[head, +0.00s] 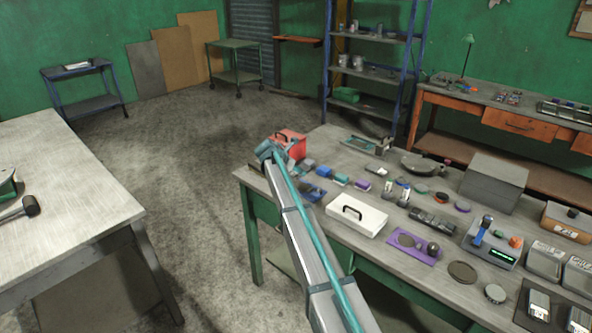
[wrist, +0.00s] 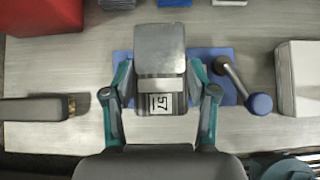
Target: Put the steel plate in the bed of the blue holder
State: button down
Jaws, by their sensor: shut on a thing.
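The steel plate (wrist: 159,47) is a flat grey piece in the middle of the wrist view, with a label reading 57 on the part nearer me. My gripper (wrist: 160,78) is shut on it, one finger at each side edge. The blue holder (wrist: 222,60) lies below the plate, showing on both sides of it. A lever with a blue knob (wrist: 260,103) is at its right. The plate covers the holder's middle, so I cannot tell whether they touch. In the head view the blue holder (head: 312,191) is on the bench beside my arm, which hides the plate.
A red box (head: 291,144) stands behind, at upper left in the wrist view (wrist: 45,14). A white box with a black handle (head: 357,214) stands to the right. A dark bar (wrist: 38,109) lies at left. Several small parts crowd the bench to the right.

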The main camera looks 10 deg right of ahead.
jog(key=shift+f+b, duration=1.55)
jog(key=shift+f, duration=0.9)
jog(key=shift+f, duration=0.2)
jog(key=shift+c, duration=1.2)
grip_release()
jog(key=shift+f, duration=0.15)
jog(key=shift+s, duration=0.1)
